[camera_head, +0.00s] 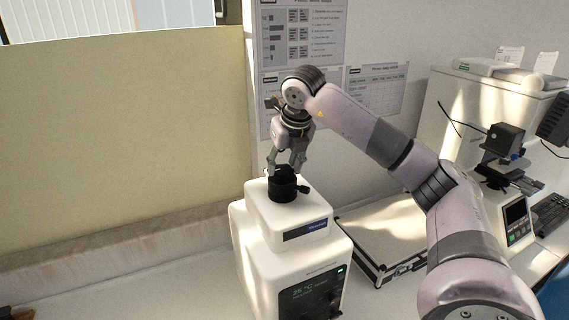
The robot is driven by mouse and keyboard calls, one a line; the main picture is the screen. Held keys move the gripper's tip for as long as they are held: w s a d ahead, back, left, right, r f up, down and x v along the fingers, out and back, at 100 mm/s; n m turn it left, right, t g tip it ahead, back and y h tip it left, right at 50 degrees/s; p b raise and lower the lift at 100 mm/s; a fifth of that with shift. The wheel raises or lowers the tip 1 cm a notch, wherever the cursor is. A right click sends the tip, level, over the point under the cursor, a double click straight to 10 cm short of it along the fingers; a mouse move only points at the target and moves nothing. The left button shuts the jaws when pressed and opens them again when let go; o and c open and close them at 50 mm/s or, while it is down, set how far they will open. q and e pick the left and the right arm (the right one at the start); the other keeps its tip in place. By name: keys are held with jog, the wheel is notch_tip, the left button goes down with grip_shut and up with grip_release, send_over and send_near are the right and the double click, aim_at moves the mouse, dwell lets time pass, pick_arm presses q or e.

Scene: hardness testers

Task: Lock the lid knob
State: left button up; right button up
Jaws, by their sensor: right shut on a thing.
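A black lid knob (283,188) stands on top of a white bench instrument (255,248) with a lit display on its front. A small black side piece sticks out from the knob to the right. My right gripper (285,173) points down from above and is shut on the upper part of the knob. Its fingers partly hide the knob's top, so its turned angle is hard to tell. A small dark and orange part at the bottom left corner may belong to my left arm; the left gripper does not show.
A flat light tray or case (385,232) with metal latches lies right of the instrument, behind my right arm. A hardness tester (503,150) with a keypad and a keyboard (550,212) stand farther right.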

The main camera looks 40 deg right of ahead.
jog(key=o, duration=1.2)
jog(key=shift+c, duration=0.2)
jog(key=v, duration=1.2)
